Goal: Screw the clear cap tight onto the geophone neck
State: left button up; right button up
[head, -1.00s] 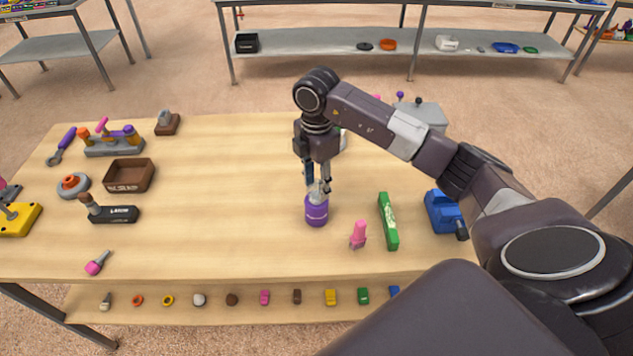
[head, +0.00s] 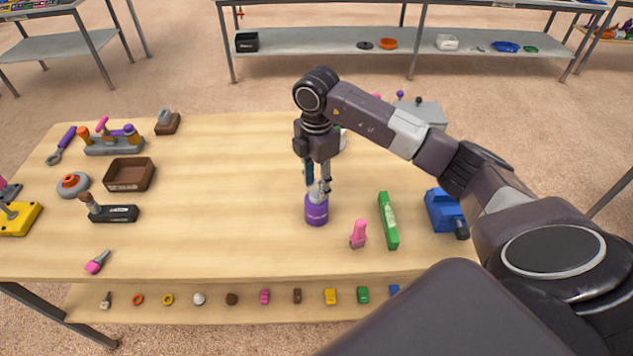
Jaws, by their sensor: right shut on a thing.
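The geophone (head: 316,211) is a purple cylinder standing upright on the wooden table, near its middle. The clear cap (head: 318,190) shows as a pale, see-through piece on top of the geophone's neck, partly hidden by the fingers. My right gripper (head: 319,186) points straight down over the geophone and is shut on the clear cap. The neck itself is mostly hidden, so I cannot tell how far down the cap sits. My left gripper is not in the head view.
A pink piece (head: 358,234), a green block (head: 388,221) and a blue tool (head: 444,212) stand right of the geophone. A brown tray (head: 130,187) and a black block with a handle (head: 112,213) are at left. The table between is clear.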

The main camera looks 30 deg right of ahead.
jog(key=shift+f+b, duration=0.85)
jog(key=shift+f, duration=0.45)
jog(key=m, duration=0.6)
jog(key=shift+m, duration=0.4)
jog(key=m, duration=0.4)
jog(key=shift+w+a+r+m, duration=0.1)
jog(key=shift+a+m, duration=0.05)
jog(key=shift+m, duration=0.45)
jog(key=shift+m, duration=0.9)
jog(key=o, duration=1.3)
jog(key=shift+d, duration=0.2)
jog(key=shift+o, duration=0.2)
